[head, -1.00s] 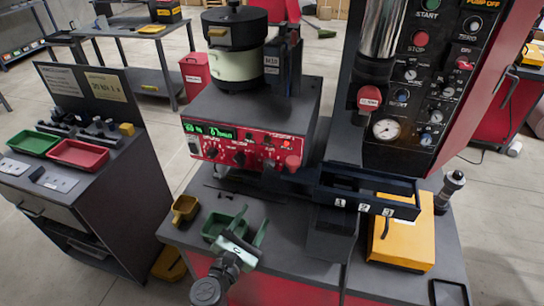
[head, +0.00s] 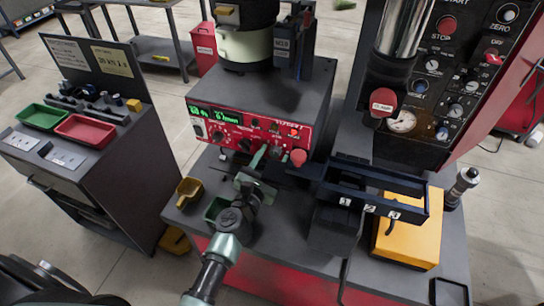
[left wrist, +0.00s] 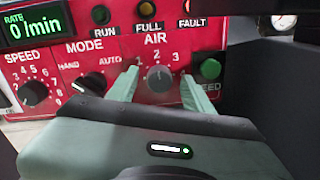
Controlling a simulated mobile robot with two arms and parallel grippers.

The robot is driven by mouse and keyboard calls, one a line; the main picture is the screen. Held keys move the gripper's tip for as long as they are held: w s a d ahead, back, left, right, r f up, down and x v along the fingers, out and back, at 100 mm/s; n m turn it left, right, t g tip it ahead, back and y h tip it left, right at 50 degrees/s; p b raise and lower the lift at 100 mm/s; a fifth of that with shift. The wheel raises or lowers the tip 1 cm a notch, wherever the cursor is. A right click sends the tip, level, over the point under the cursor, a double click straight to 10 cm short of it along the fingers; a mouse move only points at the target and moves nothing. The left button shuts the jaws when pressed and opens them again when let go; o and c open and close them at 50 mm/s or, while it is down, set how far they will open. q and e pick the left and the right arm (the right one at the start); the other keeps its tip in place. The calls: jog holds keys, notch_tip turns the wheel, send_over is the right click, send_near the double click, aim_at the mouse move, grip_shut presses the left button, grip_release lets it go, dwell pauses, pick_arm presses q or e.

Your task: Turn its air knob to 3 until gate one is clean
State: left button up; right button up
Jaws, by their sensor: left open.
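The air knob (left wrist: 158,78) is a small grey dial under the word AIR on the red feeder panel (head: 225,125). In the left wrist view its pointer looks roughly upright, near the 2 of its 1-2-3 scale. My left gripper (head: 265,160) is open; its pale green fingers (left wrist: 160,84) stand on either side of the knob, and I cannot tell if they touch it. In the head view the fingers cover the knob. Gate one is marked by the label 1 (head: 345,202) on the dark blue rail; its cleanness is too small to judge. My right gripper is not in view.
The speed knob (left wrist: 34,92), mode knob (left wrist: 92,84) and green feed button (left wrist: 211,69) sit close beside the air knob. A yellow box (head: 408,240) is under the rail.

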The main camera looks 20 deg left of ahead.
pick_arm(q)
grip_shut()
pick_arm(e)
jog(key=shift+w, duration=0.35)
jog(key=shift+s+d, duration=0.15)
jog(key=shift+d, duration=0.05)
pick_arm(q)
jog(key=shift+m, duration=1.1)
jog(key=m+p, duration=0.1)
jog(key=m, duration=0.3)
jog(key=shift+d+r+m, duration=0.1)
jog(key=shift+m, duration=1.1)
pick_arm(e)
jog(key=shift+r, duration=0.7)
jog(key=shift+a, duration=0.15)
